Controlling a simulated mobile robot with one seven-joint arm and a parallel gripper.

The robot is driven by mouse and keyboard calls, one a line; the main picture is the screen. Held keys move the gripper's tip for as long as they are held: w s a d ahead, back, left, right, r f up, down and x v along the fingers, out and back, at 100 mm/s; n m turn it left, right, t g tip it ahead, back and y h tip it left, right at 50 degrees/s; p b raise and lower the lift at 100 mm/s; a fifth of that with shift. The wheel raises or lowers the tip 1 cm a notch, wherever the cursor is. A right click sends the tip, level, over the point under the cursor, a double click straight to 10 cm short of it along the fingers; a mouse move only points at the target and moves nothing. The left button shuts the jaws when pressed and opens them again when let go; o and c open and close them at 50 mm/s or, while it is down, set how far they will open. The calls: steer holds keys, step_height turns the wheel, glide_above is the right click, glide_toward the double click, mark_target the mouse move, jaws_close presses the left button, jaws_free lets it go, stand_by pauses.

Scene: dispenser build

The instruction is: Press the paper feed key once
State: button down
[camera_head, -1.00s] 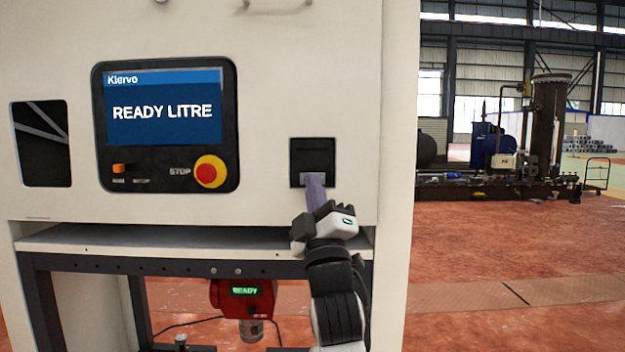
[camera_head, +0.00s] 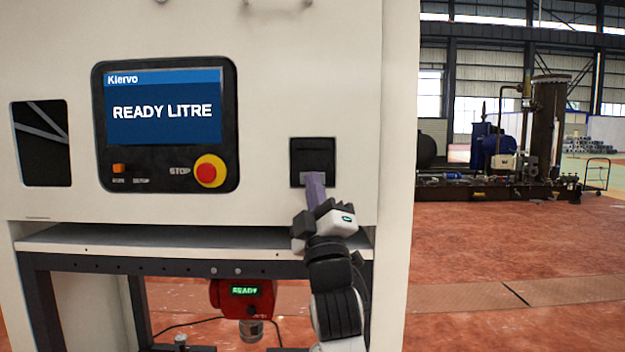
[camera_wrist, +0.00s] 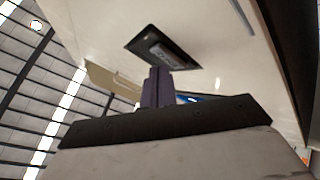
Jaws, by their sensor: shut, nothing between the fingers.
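A dark square printer panel (camera_head: 313,152) is set in the cream machine front, right of the screen. My gripper (camera_head: 315,179) is shut and empty, its purple-grey fingers pointing up at the panel's lower part. In the wrist view the panel (camera_wrist: 143,42) is tilted, with a raised grey labelled piece (camera_wrist: 168,54) that may be the paper feed key; its label is too small to read. The fingertips of my gripper (camera_wrist: 159,72) are just in front of that piece and cover part of the panel's lower edge. I cannot tell whether they touch it.
The screen (camera_head: 163,108) reads "READY LITRE". A red stop button (camera_head: 208,172) and a small orange key (camera_head: 119,168) are below it. A shelf (camera_head: 170,241) juts out under the panel. A red device (camera_head: 243,298) showing "READY" hangs beneath. Open floor lies right.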

steer(key=shift+w, duration=0.45)
stand_by(0.5)
steer(key=shift+s, duration=0.85)
steer(key=shift+s+b, duration=0.65)
steer(key=shift+s, duration=1.85)
